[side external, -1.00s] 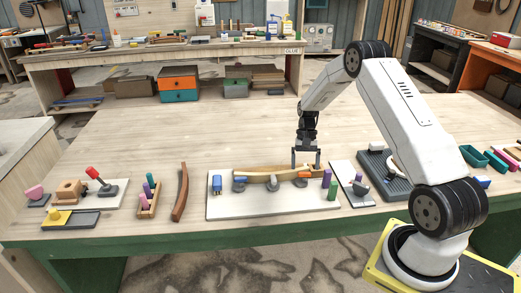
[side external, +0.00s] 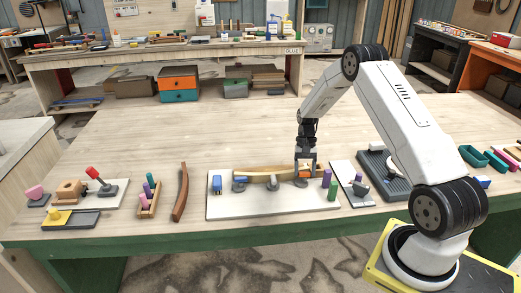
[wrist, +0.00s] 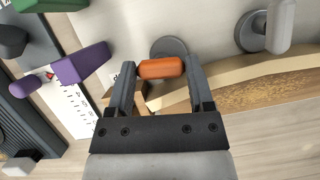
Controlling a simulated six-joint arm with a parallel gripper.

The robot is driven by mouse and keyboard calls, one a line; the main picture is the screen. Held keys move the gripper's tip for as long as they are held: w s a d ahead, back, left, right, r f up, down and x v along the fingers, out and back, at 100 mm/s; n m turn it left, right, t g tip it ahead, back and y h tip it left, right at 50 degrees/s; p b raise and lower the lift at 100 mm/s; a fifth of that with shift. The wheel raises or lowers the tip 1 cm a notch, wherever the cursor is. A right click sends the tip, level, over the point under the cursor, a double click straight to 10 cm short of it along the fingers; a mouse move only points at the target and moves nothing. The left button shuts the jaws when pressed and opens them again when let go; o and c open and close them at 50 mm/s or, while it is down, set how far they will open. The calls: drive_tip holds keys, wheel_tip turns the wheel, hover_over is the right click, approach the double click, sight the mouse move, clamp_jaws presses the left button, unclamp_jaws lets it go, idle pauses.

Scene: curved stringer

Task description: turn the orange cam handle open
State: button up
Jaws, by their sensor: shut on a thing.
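The orange cam handle (wrist: 161,68) lies between the two fingers of my gripper (wrist: 160,75) in the wrist view, with a finger at each end of it. My gripper is shut on it. A grey round cam base (wrist: 169,47) shows just beyond the handle. In the side view my gripper (side external: 304,174) is low over the right end of the white board (side external: 240,207), and the orange handle (side external: 303,180) is partly hidden by the fingers. The curved wooden stringer (wrist: 265,85) runs beside the handle along the board.
A blue piece (side external: 217,184) is at the board's left end. A dark curved strip (side external: 181,192) lies further left. The table behind the board is clear.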

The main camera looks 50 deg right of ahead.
drive_tip(key=shift+n+g+h, duration=0.3)
drive_tip(key=shift+n, duration=0.6)
drive_tip(key=o, duration=1.2)
drive_tip(key=shift+o, duration=0.2)
drive_tip(key=shift+w+r, duration=0.1)
drive_tip(key=shift+v, duration=3.8)
drive_tip(key=shift+d, duration=0.1)
drive_tip(key=s+a+r+n+t+h, duration=0.1)
drive_tip(key=a+r+n, duration=0.15)
drive_tip(key=a, duration=0.55)
drive_tip(key=s+a+r+n+t+h, duration=0.1)
drive_tip(key=a+r+n, duration=0.15)
drive_tip(key=a, duration=0.45)
drive_tip(key=s+a+r+n+t+h, duration=0.1)
drive_tip(key=s+a+r+n+t, duration=0.1)
drive_tip(key=s+a, duration=0.8)
drive_tip(key=shift+s+a+n+t, duration=0.4)
drive_tip(key=shift+a+n+t, duration=0.5)
drive_tip(key=shift+a, duration=0.25)
